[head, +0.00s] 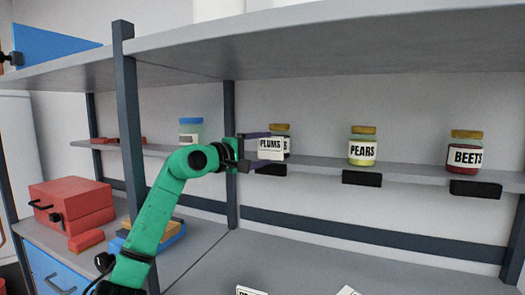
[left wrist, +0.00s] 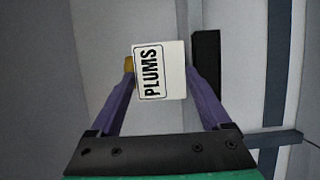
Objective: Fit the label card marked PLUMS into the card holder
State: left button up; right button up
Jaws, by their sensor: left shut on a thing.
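The white PLUMS card (head: 270,149) is held upright between the purple fingers of my left gripper (head: 265,150). The left wrist view shows the card (left wrist: 158,70) with a finger on either side and its lettering turned sideways. In the head view, the card appears in front of a gold-lidded jar (head: 281,127) and hides most of that jar's label. A black card holder (head: 271,170) on the shelf edge shows just below the card. The holder (left wrist: 206,75) appears right of the card in the left wrist view, apart from it. My right gripper is not in view.
The PEARS jar (head: 362,147) and BEETS jar (head: 464,154) stand on the shelf above black holders (head: 362,178) (head: 475,188). A dark post (head: 231,150) rises beside my left gripper. Two loose cards (head: 251,291) (head: 349,291) lie at the counter's near edge. A red toolbox (head: 75,205) stands left.

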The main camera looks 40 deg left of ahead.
pick_arm(q)
jog(key=shift+f+b, duration=0.3)
jog(key=shift+f, duration=0.05)
